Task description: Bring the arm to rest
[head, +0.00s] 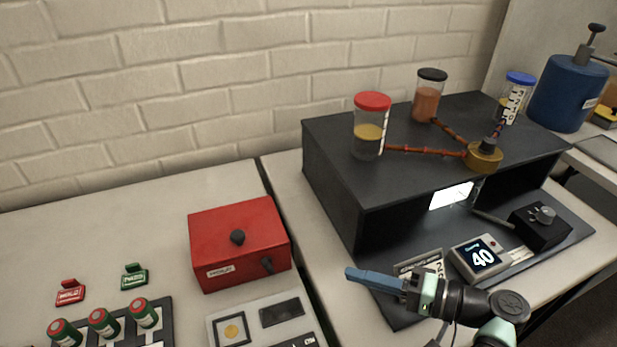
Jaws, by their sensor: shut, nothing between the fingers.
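My gripper (376,280) shows in the head view at the lower right. Its blue fingers are shut together with nothing between them, and they point left. It is in front of the dark machine housing (333,180), over its front base edge. My arm runs from the gripper to the lower right, with a dark wrist and pale green parts. The gripper appears apart from the things around it, though its exact height is hard to tell.
Jars with red (372,101), black (432,75) and blue (520,78) lids stand on the housing. A red box (238,240) and green cylinders (103,322) are left.

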